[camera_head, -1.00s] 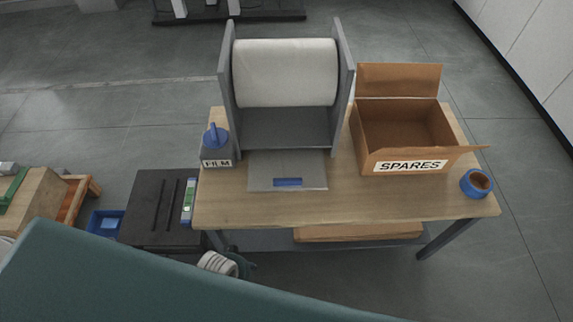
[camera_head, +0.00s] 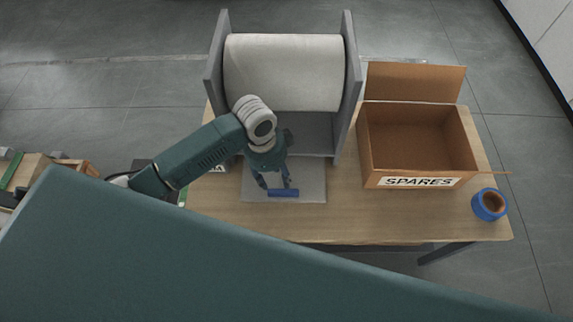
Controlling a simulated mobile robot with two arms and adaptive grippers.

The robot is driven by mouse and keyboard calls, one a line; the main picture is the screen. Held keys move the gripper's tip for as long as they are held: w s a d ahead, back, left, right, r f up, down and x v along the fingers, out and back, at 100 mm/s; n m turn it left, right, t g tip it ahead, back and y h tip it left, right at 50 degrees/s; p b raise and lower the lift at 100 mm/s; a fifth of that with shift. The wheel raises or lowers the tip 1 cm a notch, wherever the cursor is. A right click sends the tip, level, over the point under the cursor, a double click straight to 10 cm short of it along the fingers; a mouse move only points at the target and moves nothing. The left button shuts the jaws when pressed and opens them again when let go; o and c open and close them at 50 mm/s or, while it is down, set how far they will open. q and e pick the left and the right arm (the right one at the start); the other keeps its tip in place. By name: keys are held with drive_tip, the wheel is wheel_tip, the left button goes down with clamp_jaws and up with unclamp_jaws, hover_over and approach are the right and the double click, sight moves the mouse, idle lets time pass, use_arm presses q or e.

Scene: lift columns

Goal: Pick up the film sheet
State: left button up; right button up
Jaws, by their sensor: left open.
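A large whitish roll (camera_head: 285,75) sits between the stand's grey side plates. My left gripper (camera_head: 277,186) is open above the sheet, its fingertips just behind or over the blue strip. I cannot tell whether they touch it. My right gripper is not in view.
An open cardboard box marked SPARES (camera_head: 418,140) stands to the right on the wooden table (camera_head: 350,218). A blue tape roll (camera_head: 489,204) lies at the table's right front corner. The table between sheet and box is clear.

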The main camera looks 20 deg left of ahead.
sight(283, 193)
use_arm(q)
drive_tip(key=f, duration=0.2)
drive_tip(key=s+f, duration=0.1)
drive_tip(key=shift+d+f, duration=0.25)
drive_tip(key=shift+d, duration=0.05)
drive_tip(key=shift+w+f, duration=0.15)
drive_tip(key=shift+f, duration=0.15)
drive_tip(key=shift+w+d+f, duration=0.1)
drive_tip(key=shift+w+f, duration=0.05)
drive_tip(key=shift+f, duration=0.15)
drive_tip(key=f, duration=0.2)
drive_tip(key=d+f+p, duration=0.1)
drive_tip(key=f, duration=0.1)
drive_tip(key=shift+w, duration=0.35)
drive_tip(key=shift+f, duration=0.35)
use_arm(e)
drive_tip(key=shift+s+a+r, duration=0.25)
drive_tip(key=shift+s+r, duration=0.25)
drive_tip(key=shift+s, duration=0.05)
use_arm(q)
drive_tip(key=shift+c, duration=0.6)
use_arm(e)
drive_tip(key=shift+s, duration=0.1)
use_arm(q)
drive_tip(key=c, duration=1)
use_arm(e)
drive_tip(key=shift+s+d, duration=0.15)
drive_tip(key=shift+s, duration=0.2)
